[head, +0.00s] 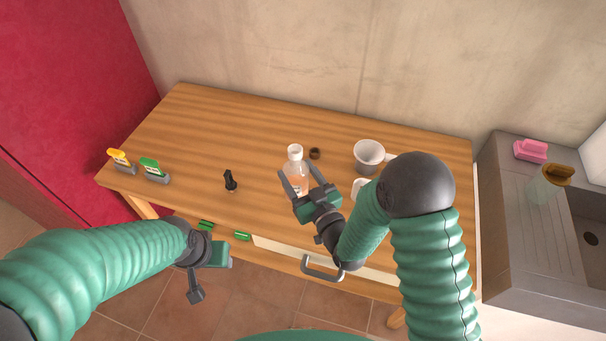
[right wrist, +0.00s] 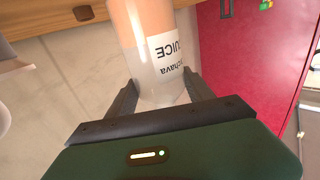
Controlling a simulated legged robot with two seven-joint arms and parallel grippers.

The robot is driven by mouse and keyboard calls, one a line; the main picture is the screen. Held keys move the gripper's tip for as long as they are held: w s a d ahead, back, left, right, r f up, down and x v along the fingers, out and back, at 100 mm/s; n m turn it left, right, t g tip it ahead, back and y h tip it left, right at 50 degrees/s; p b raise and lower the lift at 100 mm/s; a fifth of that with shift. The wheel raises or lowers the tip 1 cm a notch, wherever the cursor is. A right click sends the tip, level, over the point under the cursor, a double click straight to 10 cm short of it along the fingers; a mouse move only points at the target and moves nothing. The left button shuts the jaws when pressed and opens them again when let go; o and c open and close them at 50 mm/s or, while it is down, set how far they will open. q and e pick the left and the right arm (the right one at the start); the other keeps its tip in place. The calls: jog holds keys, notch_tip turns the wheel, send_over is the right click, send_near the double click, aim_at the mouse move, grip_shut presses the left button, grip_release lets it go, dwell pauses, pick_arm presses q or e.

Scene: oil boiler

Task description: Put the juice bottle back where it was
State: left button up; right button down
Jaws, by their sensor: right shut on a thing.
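The juice bottle (head: 295,168) is clear with a white top and pale orange juice. It looks upright over the middle of the wooden table. My right gripper (head: 308,180) is shut on it, a finger on each side. In the right wrist view the bottle (right wrist: 150,40) appears upside down between the fingers (right wrist: 160,95), its "JUICE" label showing. The gripper hides the bottle's lower part, so I cannot tell whether it touches the table. My left gripper (head: 205,270) hangs empty in front of the table's front edge; its finger opening is unclear.
A small brown round object (head: 314,153) lies behind the bottle. A grey sink (head: 540,240) is right. The table's back left is clear.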

aim_at(303, 176)
jog(key=x, duration=0.2)
jog(key=shift+w+a, duration=0.15)
jog(key=shift+w, duration=0.1)
jog(key=shift+d+f, duration=0.2)
jog(key=shift+f, duration=0.75)
jog(key=d+f, duration=0.2)
jog(key=shift+w+d, duration=0.15)
jog(key=shift+d, duration=0.25)
jog(key=shift+r, duration=0.1)
jog(key=c, duration=0.6)
grip_release()
jog(key=shift+a, duration=0.2)
jog(key=shift+c, duration=0.2)
jog(key=shift+o, duration=1.2)
jog(key=shift+a, duration=0.85)
jog(key=shift+d, duration=0.75)
pick_arm(q)
jog(key=shift+s+a+f+b, duration=0.15)
jog(key=shift+f+b, duration=0.3)
jog(key=shift+b, duration=0.1)
pick_arm(e)
jog(key=v, duration=1.2)
jog(key=shift+a, duration=0.2)
pick_arm(q)
jog(key=shift+a, duration=0.2)
pick_arm(e)
jog(key=shift+a, duration=0.2)
